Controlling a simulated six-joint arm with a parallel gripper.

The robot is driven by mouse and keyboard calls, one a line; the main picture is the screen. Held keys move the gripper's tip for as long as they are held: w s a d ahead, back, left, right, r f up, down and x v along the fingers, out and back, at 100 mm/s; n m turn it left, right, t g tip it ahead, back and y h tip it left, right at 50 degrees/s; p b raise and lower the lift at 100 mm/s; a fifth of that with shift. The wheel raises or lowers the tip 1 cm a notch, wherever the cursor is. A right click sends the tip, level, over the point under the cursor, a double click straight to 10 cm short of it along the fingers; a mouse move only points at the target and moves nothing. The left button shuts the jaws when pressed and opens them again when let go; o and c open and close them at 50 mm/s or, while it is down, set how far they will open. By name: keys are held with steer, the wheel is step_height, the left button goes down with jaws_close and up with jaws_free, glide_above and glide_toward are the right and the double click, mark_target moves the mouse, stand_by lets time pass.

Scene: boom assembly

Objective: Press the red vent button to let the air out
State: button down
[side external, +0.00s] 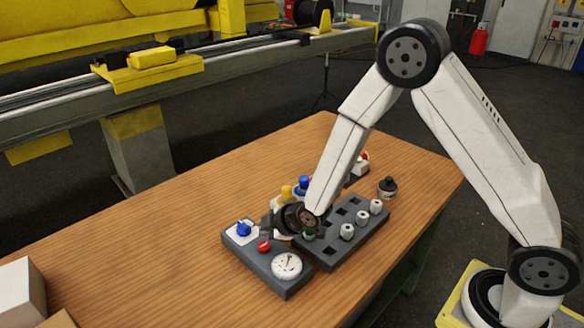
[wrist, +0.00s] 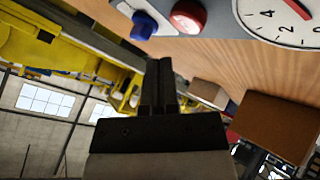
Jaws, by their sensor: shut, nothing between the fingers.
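The red button (side external: 264,246) sits on a grey control box (side external: 262,262), between a blue knob (side external: 243,229) and a round white gauge (side external: 286,266). In the wrist view the red button (wrist: 188,17) shows near the top edge, with the blue knob (wrist: 144,25) left of it and part of the gauge (wrist: 280,20) to the right. My gripper (side external: 267,226) is at the back edge of the box, close to the button. Its dark fingers (wrist: 159,62) are shut together and empty. In the wrist view the fingertips appear apart from the button.
A dark rack (side external: 345,250) with several white-capped pieces stands right of the box. Yellow (side external: 287,192) and blue (side external: 304,183) topped parts stand behind my wrist. A black bottle (side external: 387,188) stands further right. Boxes (side external: 22,290) are at the left. The wooden table (side external: 170,230) is clear between.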

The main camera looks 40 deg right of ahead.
mark_target(261, 243)
steer(key=shift+f, duration=0.9)
steer(key=shift+f, duration=0.95)
stand_by(2.7)
steer(key=shift+r, duration=0.9)
steer(key=shift+r, duration=0.1)
steer(key=shift+r, duration=2.45)
